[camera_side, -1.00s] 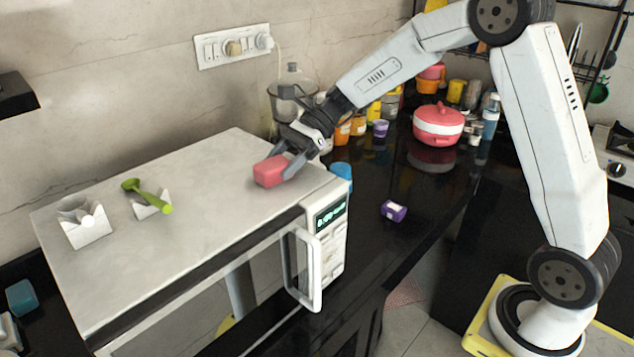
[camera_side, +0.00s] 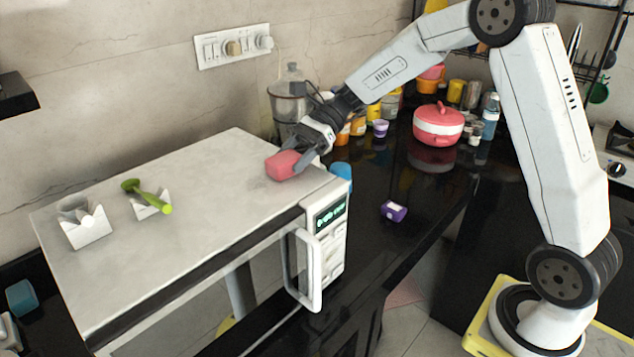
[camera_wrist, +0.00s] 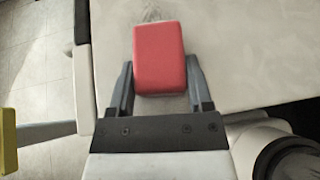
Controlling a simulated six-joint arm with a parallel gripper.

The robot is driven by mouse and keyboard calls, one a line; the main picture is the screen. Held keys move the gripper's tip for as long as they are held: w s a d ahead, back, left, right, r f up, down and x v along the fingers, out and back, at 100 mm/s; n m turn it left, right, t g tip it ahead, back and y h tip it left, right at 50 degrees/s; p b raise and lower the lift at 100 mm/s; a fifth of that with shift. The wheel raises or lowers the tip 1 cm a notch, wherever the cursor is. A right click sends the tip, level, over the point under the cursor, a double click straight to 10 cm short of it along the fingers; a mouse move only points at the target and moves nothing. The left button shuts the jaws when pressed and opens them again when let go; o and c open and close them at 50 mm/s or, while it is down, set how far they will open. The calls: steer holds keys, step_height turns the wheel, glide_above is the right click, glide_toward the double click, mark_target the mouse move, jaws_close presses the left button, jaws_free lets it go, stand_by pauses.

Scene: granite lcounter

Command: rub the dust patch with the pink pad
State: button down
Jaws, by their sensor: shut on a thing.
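The pink pad (camera_side: 284,165) is a small rounded block at the right end of the microwave's pale top, near its front right corner. My gripper (camera_side: 304,160) is shut on the pad, with one finger on each side, as the wrist view also shows (camera_wrist: 159,85). The pad is at or very near the top surface; I cannot tell whether it presses on it. In the wrist view a faint grey smudge (camera_wrist: 152,15), perhaps the dust patch, shows just beyond the pad's far edge. Any part under the pad is hidden.
The microwave top (camera_side: 200,215) is mostly clear. Two white holders, one (camera_side: 87,232) with a grey item and one (camera_side: 150,207) with a green-handled tool, stand at its left. A glass jar (camera_side: 290,95) stands behind my gripper. A purple box (camera_side: 393,211) lies on the black counter.

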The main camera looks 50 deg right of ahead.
mark_target(287, 157)
steer(key=shift+a+f, duration=0.1)
steer(key=shift+a, duration=1.4)
steer(key=shift+a, duration=0.15)
steer(key=shift+a, duration=1.7)
steer(key=shift+d, duration=1.9)
steer(key=shift+d, duration=1.85)
steer(key=shift+a, duration=0.1)
